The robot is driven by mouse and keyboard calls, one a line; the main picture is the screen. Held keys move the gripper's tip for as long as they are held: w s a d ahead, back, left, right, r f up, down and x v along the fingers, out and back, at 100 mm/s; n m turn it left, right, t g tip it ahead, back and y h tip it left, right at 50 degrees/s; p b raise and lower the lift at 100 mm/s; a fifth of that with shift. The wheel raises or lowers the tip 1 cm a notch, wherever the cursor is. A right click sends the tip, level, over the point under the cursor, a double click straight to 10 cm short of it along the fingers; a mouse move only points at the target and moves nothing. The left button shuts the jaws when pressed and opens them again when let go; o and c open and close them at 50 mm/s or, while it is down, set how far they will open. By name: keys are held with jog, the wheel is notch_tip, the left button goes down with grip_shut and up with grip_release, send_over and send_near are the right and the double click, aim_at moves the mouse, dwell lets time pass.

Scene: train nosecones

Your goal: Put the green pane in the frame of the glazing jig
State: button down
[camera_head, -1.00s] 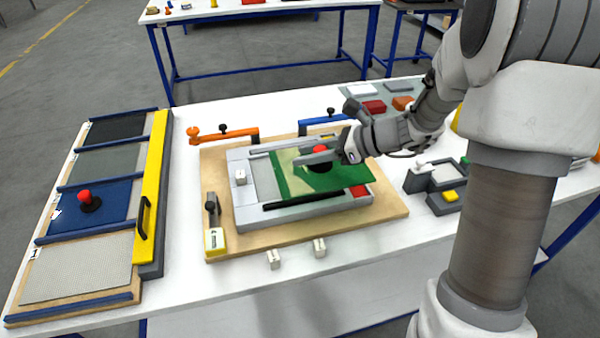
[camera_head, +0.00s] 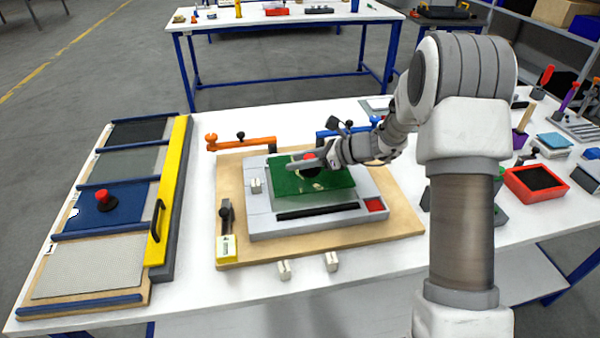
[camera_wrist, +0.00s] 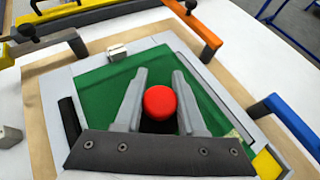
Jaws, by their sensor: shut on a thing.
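The green pane (camera_head: 335,181) has a red-topped knob (camera_head: 309,160) on it. My gripper (camera_head: 300,163) is shut on this knob from the right. The pane is over the grey frame of the glazing jig (camera_head: 258,205), covering most of its opening. Whether it rests in the frame or hangs just above it, I cannot tell. In the wrist view the red knob (camera_wrist: 159,103) sits between my two fingers, with the green pane (camera_wrist: 98,90) beneath. A black bar (camera_head: 317,211) lies along the frame's near side.
An orange arm (camera_head: 240,144) and a blue arm (camera_head: 345,131) stand at the jig's back edge. A yellow-ended clamp (camera_head: 226,245) is at its left front. Two white blocks (camera_head: 331,261) lie in front. A panel rack (camera_head: 103,262) with a yellow bar stands left.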

aim_at(300, 173)
jog(key=shift+f, duration=1.85)
jog(key=shift+f+b, duration=0.15)
jog(key=shift+b, duration=0.15)
jog(key=c, duration=0.5)
grip_release()
jog(key=shift+f, duration=0.1)
